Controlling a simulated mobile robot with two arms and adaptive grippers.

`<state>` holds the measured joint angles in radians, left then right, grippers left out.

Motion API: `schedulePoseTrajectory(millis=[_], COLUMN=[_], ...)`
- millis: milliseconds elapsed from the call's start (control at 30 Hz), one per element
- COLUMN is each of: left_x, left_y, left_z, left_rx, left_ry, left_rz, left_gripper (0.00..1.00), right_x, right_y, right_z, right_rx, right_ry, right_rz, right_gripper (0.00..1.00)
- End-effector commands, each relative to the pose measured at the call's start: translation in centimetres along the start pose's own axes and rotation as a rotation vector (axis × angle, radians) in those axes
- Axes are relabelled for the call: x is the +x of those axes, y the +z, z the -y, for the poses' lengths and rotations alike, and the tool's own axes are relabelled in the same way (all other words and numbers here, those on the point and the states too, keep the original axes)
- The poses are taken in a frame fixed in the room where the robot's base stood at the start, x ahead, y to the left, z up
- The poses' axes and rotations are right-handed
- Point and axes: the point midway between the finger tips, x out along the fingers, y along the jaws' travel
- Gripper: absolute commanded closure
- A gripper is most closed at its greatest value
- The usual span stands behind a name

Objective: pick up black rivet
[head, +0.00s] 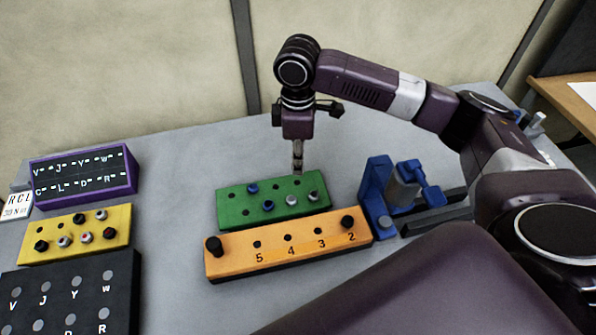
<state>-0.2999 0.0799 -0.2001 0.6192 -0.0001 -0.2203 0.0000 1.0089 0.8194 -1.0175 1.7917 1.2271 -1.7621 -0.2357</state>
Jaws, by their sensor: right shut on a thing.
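My right gripper (298,168) points down at the back right of the green block (225,217). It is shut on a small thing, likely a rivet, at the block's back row. The fingers hide it and I cannot make out its colour. Blue rivets (268,206) and silver rivets (291,200) stand in the green block. Black-topped rivets (41,246) stand in the yellow block (70,226) at the left. My left gripper is not in view.
An orange block (238,267) with black knobs (213,246) lies in front of the green block. A blue clamp fixture (378,190) stands to the right. A purple-framed letter box (83,172) and a dark lettered board (75,290) are at the left. The grey table is clear between.

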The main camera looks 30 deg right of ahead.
Motion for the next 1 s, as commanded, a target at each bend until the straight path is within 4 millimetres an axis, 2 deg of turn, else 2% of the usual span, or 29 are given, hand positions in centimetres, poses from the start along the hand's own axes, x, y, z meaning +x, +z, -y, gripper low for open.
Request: schedulePoseTrajectory(millis=[100,300,500,700,1000], left_x=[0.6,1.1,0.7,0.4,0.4], left_y=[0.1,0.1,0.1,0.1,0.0], left_z=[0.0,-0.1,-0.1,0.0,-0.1], left_rx=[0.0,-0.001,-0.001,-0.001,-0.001], left_ry=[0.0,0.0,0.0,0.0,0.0], left_rz=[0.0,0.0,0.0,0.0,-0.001], left_gripper=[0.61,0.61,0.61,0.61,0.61], right_x=[-3.3,-8.5,-12.4,-14.0,-14.4], right_y=[-0.1,-0.1,0.0,0.0,0.0], right_z=[-0.1,-0.1,-0.1,0.0,0.0], right_rx=[-0.001,-0.001,0.001,0.0,0.001], right_ry=[0.005,0.004,0.003,0.0,-0.001], right_rz=[-0.004,-0.004,0.0,0.001,0.0], right_gripper=[0.98,0.98,0.98,0.98,0.98])
